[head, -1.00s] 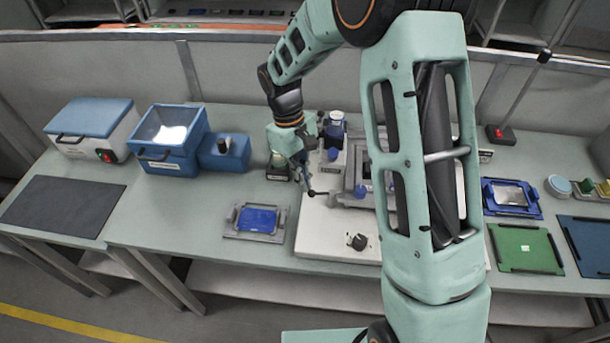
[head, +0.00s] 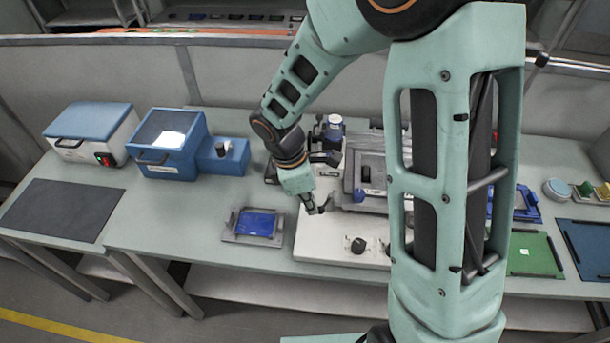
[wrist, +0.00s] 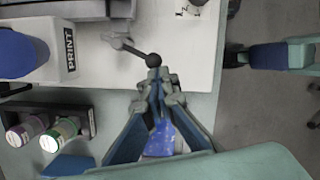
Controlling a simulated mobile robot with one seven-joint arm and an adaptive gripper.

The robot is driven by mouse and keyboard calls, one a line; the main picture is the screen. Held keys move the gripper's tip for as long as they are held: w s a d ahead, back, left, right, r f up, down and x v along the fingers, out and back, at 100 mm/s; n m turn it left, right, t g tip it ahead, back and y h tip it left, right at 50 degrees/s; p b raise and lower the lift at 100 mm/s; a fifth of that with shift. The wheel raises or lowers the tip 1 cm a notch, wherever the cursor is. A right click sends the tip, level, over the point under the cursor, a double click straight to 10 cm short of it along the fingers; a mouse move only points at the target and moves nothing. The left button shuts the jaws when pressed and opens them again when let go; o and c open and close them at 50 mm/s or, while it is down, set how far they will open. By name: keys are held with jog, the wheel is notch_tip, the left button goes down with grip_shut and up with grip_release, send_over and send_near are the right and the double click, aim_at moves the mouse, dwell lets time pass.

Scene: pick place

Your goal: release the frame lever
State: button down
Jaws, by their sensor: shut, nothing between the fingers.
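In the head view my gripper (head: 318,209) is low over the left part of the white base (head: 325,246), and the lever is mostly hidden there. The grey frame (head: 365,203) stands to the right of my gripper, partly behind my arm.
A small tray with a blue plate (head: 256,224) lies left of the base. Blue boxes (head: 172,150) stand at the left, and a green board (head: 530,254) lies at the right. Two jars (wrist: 45,135) show in the wrist view.

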jog(key=shift+s+d+n, duration=0.4)
jog(key=shift+d+n, duration=0.05)
jog(key=shift+n, duration=0.35)
jog(key=shift+w, duration=0.1)
jog(key=shift+w+d+p, duration=0.3)
jog(key=shift+w+d, duration=0.1)
jog(key=shift+w, duration=0.35)
jog(key=shift+s+a, duration=0.1)
